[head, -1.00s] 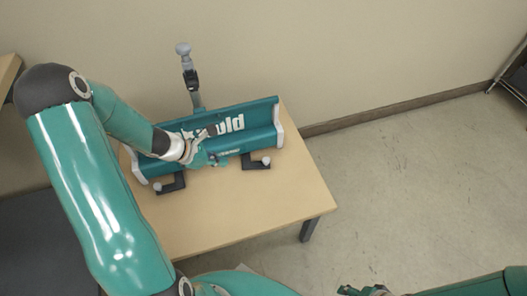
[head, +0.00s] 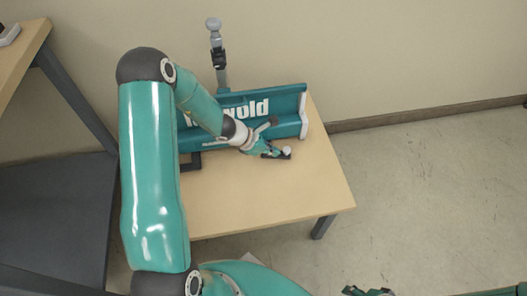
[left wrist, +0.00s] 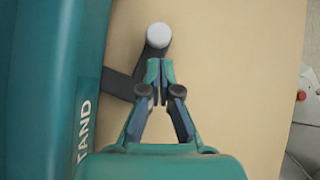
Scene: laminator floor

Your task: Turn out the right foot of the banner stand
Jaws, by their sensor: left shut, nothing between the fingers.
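The teal banner stand (head: 287,104) lies on the wooden table, with white lettering and pale end caps. Its right foot (left wrist: 123,84) is a dark bent bar beside the stand, with a white knob (left wrist: 158,35) at its end; the knob also shows in the head view (head: 287,150). My left gripper (left wrist: 159,68) is shut and empty, its tips close to the knob and over part of the bar. I cannot tell whether they touch. The left foot (head: 191,164) is partly hidden by my left arm. My right gripper (head: 368,292) is cut off at the bottom edge.
A grey post with a round knob (head: 213,24) rises behind the stand near the wall. A shelf unit (head: 52,190) stands left of the table (head: 290,200). The tabletop in front of the stand is bare, and the floor at right is clear.

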